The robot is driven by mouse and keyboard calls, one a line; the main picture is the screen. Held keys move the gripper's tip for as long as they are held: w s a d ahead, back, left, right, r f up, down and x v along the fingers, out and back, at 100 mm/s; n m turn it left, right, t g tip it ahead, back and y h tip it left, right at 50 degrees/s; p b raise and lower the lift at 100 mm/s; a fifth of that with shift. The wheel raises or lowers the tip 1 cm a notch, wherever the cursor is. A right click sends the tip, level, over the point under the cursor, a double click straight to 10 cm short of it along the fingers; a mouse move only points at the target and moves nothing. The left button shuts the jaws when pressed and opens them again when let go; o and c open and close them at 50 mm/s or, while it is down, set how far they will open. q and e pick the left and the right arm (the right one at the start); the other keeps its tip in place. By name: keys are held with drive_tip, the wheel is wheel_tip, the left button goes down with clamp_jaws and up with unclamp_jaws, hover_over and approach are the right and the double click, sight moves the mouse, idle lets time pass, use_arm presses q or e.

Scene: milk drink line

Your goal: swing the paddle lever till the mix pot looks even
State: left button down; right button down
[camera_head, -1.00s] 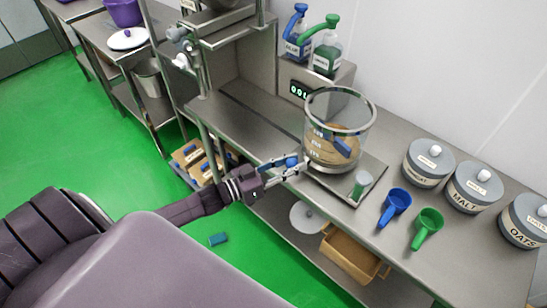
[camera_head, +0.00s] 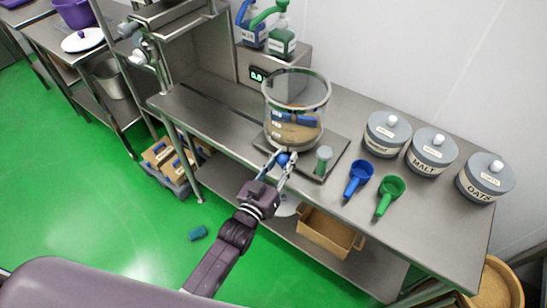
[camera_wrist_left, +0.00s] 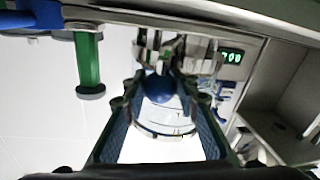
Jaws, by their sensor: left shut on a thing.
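The clear mix pot (camera_head: 297,92) stands on a metal plate on the steel bench, with tan contents low inside. A blue paddle (camera_head: 295,118) shows through its wall. The lever's blue ball knob (camera_head: 283,158) is at the pot's near lower side. My left gripper (camera_head: 276,164) is shut on this knob, its fingers on either side. In the left wrist view the knob (camera_wrist_left: 158,88) sits between the fingertips, with the pot (camera_wrist_left: 165,121) behind it. I cannot tell whether the contents are even. My right gripper is out of view.
Blue (camera_head: 358,178) and green (camera_head: 390,195) scoops lie farther right. Lidded tubs, including malt (camera_head: 432,153) and oats (camera_head: 486,180), stand behind. Pump bottles (camera_head: 282,38) stand on the display box (camera_head: 262,76).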

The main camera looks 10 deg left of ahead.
use_arm(q)
drive_tip(key=shift+d+f, duration=0.2)
drive_tip(key=shift+d, duration=1.7)
drive_tip(key=c, duration=2)
unclamp_jaws()
drive_tip(key=o, duration=0.5)
drive_tip(key=shift+d+r, duration=0.1)
drive_tip(key=shift+r, duration=0.05)
drive_tip(key=shift+c, duration=0.2)
drive_tip(key=shift+s+a, duration=0.3)
drive_tip(key=shift+s, duration=0.05)
drive_tip(key=v, duration=1.1)
drive_tip(key=shift+s, duration=0.15)
